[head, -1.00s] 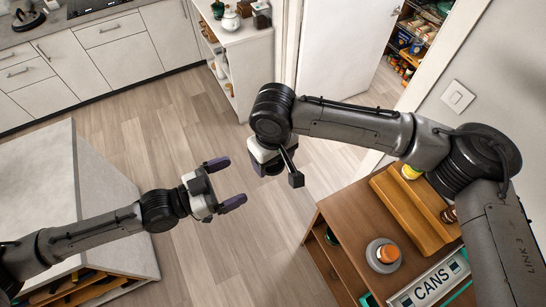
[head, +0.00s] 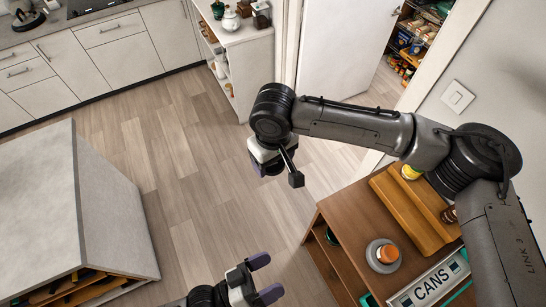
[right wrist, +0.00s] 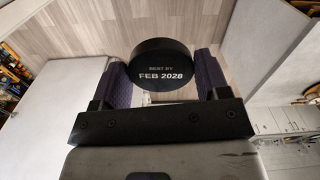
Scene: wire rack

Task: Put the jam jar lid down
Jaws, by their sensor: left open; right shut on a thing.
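A round black lid (right wrist: 163,65), printed "BEST BY FEB 2028", sits between the two purple fingers of my right gripper (right wrist: 163,78) in the right wrist view. The gripper is shut on it. In the head view my right gripper (head: 268,164) points down over open floor, left of the brown cabinet, and the lid cannot be made out there. My left gripper (head: 265,277) is open and empty near the bottom edge of the head view, below the right gripper and left of the cabinet.
The brown cabinet (head: 345,205) carries a small orange-topped item (head: 388,254) on a grey round base, a stepped wooden rack (head: 412,212) and a "CANS" sign (head: 431,284). A grey-topped island (head: 50,210) stands at the left. The floor between is clear.

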